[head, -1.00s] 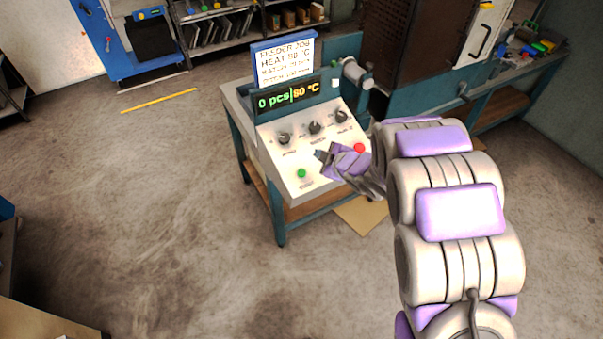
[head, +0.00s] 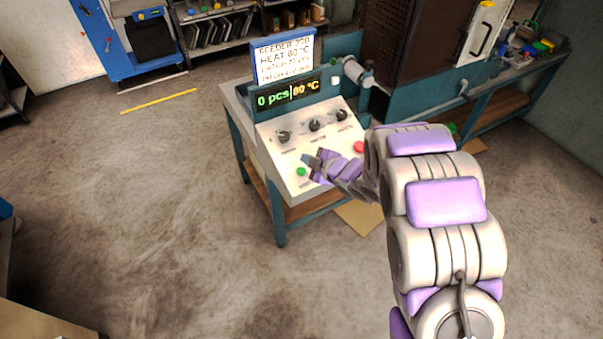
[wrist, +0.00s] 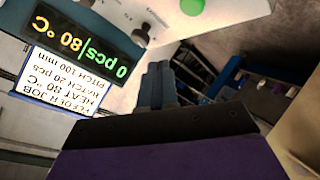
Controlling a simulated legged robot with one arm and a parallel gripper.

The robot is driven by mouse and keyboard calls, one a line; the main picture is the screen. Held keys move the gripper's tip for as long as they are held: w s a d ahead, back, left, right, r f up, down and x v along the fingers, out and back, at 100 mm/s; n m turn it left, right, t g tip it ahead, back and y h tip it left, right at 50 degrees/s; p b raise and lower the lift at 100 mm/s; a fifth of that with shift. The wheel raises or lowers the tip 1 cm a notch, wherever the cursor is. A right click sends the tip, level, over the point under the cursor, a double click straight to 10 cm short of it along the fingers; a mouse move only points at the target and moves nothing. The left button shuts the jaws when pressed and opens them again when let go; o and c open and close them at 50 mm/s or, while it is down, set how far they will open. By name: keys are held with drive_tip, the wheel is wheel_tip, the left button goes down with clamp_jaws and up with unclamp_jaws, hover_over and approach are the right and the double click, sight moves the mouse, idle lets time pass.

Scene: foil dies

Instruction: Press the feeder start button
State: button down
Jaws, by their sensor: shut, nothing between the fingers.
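The feeder's sloped white control panel (head: 275,129) stands on a teal bench. It carries a green button (head: 301,171) at lower left, a red button (head: 358,147) at right and three dark knobs. The green button also shows at the top of the wrist view (wrist: 191,6). My gripper (head: 308,160) is shut and empty, over the panel just up and right of the green button; I cannot tell the gap. In the wrist view its dark fingers (wrist: 158,68) point toward the panel. The display (head: 287,94) reads "0 pcs|80 °C".
A blue-framed job sign (head: 283,59) stands above the display. A grey cylinder (head: 356,72) sits at the panel's right. A brown cabinet (head: 412,40) and a long bench stand to the right.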

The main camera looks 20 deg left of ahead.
sight(301, 172)
drive_tip(key=shift+w+a+f+b, duration=0.25)
drive_tip(key=shift+f+b, duration=0.2)
drive_tip(key=shift+f, duration=0.5)
drive_tip(key=shift+w+a+f+b, duration=0.15)
drive_tip(key=shift+a+f+b, duration=0.2)
drive_tip(key=shift+f, duration=0.65)
drive_tip(key=shift+w+a+f+b, duration=0.2)
drive_tip(key=shift+f+b, duration=0.3)
drive_tip(key=shift+f, duration=0.45)
drive_tip(key=shift+w+a+f, duration=0.1)
drive_tip(key=shift+w+f, duration=0.05)
drive_tip(key=shift+f, duration=0.7)
idle(0.4)
drive_tip(key=shift+r, duration=0.1)
drive_tip(key=shift+s+d+r+p, duration=0.2)
drive_tip(key=shift+r+p, duration=0.15)
drive_tip(key=shift+r, duration=0.45)
